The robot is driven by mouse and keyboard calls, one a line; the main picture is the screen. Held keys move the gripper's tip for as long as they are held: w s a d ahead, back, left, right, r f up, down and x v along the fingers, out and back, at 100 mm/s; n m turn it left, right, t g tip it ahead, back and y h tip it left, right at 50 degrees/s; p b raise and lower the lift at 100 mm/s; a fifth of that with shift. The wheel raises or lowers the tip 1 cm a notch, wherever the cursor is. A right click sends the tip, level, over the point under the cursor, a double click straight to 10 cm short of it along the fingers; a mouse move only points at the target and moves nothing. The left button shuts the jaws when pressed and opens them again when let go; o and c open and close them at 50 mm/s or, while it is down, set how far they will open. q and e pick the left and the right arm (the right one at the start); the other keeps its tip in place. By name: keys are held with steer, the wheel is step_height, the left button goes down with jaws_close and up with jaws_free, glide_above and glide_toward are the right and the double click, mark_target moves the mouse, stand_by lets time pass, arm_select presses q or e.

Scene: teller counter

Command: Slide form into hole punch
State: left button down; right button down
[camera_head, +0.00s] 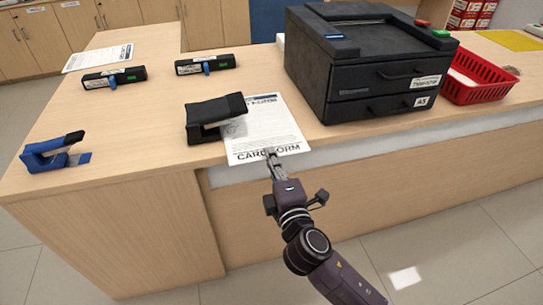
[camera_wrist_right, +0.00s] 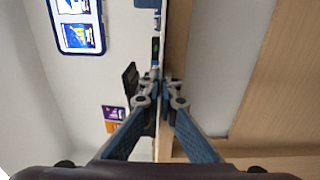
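The white form (camera_head: 263,128), with "CARD FORM" along its near edge, lies on the counter, that edge at the counter's front edge. The black hole punch (camera_head: 203,124) stands just left of the form. The form's left edge meets the punch's right side; whether it is inside the slot I cannot tell. My right gripper (camera_head: 271,155) is at the middle of the form's near edge, its fingers close together and apparently pinching it. My left gripper is out of view.
A black box with drawers (camera_head: 365,70) stands close right of the form, beside a red basket (camera_head: 475,75). A blue-and-black desk tool (camera_head: 50,150) is at the far left. Two black devices (camera_head: 115,76) (camera_head: 205,64) and another sheet (camera_head: 98,57) lie behind.

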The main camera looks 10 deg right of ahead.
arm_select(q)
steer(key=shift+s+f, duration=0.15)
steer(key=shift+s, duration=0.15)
